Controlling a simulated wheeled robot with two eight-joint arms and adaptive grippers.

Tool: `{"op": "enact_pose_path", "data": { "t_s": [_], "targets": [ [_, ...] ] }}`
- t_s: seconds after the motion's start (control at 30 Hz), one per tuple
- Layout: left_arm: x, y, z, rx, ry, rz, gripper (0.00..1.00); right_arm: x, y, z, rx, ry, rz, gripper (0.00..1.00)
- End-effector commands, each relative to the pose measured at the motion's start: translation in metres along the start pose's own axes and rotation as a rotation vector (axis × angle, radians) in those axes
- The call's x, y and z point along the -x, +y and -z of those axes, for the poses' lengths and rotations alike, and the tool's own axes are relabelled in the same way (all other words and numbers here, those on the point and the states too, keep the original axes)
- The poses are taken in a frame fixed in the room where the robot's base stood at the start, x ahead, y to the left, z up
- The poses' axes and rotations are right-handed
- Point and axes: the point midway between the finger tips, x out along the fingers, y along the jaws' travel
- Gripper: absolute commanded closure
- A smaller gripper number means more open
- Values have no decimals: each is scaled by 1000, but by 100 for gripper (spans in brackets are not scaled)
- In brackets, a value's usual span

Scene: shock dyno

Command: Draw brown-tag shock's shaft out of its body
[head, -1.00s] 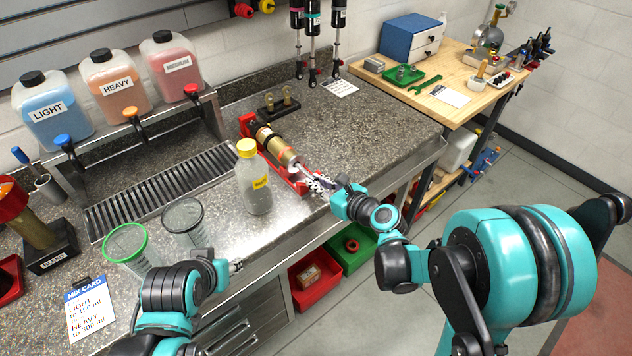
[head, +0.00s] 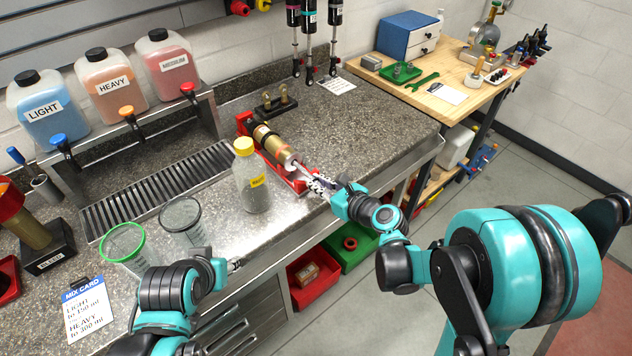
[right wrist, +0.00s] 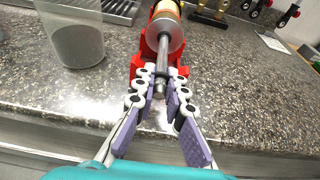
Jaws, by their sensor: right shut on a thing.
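The shock's gold body (head: 273,142) lies in a red cradle (head: 244,122) on the stone counter. An orange-brown band shows near its front end. Its thin metal shaft (right wrist: 162,58) comes out of the body end and points towards me. My right gripper (right wrist: 159,90) is shut on the shaft near its free end, with one finger on each side. In the head view my right gripper (head: 318,184) is at the counter's front edge. My left gripper (head: 236,265) is low in front of the counter, away from the shock; its fingers are too small to read.
A yellow-capped bottle (head: 251,182) stands just left of the shock. Two clear cups (head: 184,226) stand further left. Fluid jugs (head: 113,87) sit on a rack behind. Several shocks (head: 309,30) hang at the back. Red and green bins (head: 313,285) are below.

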Motion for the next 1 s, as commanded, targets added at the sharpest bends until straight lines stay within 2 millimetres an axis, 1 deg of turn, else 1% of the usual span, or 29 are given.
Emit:
{"op": "enact_pose_path", "data": {
  "t_s": [1.0],
  "targets": [
    [-1, 0, -1, 0, 0, 0, 60, 11, -1, 4, 1, 2, 3, 100]
  ]
}}
